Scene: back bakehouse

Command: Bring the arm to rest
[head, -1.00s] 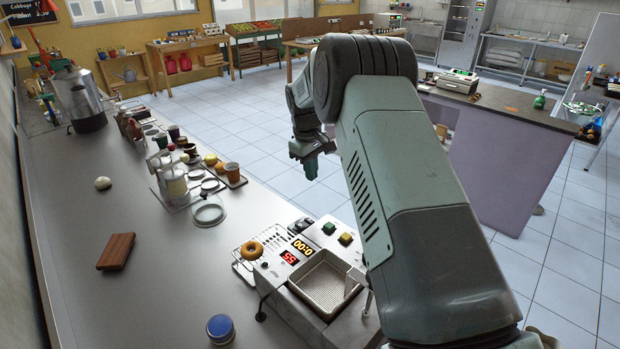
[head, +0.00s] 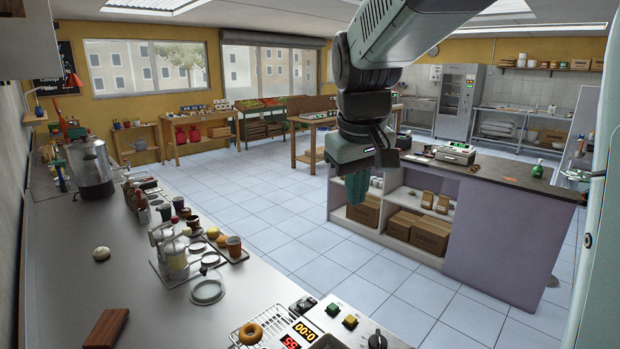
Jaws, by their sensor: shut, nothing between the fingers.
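My gripper (head: 357,188) hangs in the upper middle of the head view, pointing down below my dark wrist. Its greenish fingers look shut, with nothing held. It is in the air, clear of the worktop, and in the picture it overlaps the left end of the island counter's shelves. My arm comes down to it from the top right.
The long grey worktop (head: 150,300) runs along the left. The purple-sided island (head: 505,225) stands right. Tiled floor between is clear.

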